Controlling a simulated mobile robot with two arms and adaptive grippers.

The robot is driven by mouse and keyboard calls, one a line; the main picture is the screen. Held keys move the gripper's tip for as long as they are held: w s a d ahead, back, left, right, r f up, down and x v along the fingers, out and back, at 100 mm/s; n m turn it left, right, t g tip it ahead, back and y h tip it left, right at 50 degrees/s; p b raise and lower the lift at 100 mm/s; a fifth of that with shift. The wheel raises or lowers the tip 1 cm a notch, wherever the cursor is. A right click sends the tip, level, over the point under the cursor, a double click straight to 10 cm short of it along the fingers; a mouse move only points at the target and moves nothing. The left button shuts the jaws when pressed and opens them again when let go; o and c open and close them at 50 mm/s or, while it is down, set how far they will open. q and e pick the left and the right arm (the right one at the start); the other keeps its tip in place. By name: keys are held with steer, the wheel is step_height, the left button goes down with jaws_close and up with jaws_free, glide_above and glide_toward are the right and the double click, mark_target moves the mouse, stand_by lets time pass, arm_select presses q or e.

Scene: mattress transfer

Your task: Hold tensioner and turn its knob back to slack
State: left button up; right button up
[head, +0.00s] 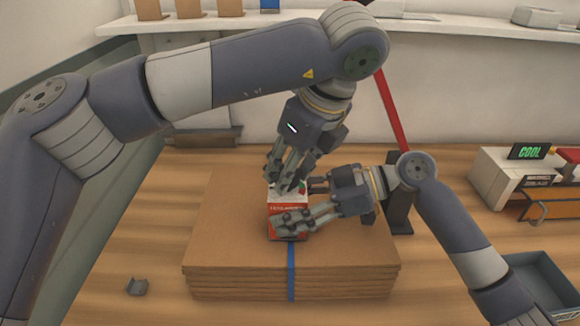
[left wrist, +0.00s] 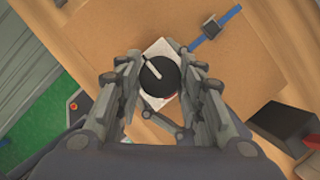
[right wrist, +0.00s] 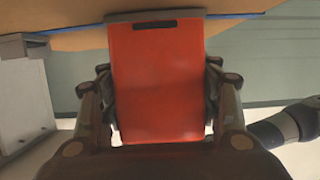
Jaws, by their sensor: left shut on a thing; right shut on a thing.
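The tensioner (head: 288,226) is a red and white box standing on top of a stack of brown boards (head: 225,225). My right gripper (head: 296,208) is shut on its body from the right; in the right wrist view the tensioner's red face (right wrist: 157,85) fills the space between the fingers. My left gripper (head: 280,185) comes down from above and is shut on the knob. The black knob (left wrist: 159,76) with a white pointer line shows between the left fingers in the left wrist view. The pointer aims to the upper left there. The fingers hide the knob in the head view.
A blue strap (head: 291,270) runs down the stack's front; a dark buckle (left wrist: 210,27) sits on it. A machine with a green "COOL" display (head: 528,151) and a dark bin (head: 545,275) stand at right.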

arm_select(q)
steer(key=shift+w, duration=0.1)
arm_select(e)
steer(key=shift+s+a+r, duration=0.1)
steer(key=shift+s+r, duration=0.05)
steer(key=shift+r, duration=0.05)
arm_select(q)
steer(key=o, duration=1.1)
steer(key=shift+c, duration=0.2)
steer(key=shift+r, duration=0.1)
steer(key=v, duration=1.2)
arm_select(e)
steer(key=o, duration=1.8)
steer(key=shift+f, duration=0.1)
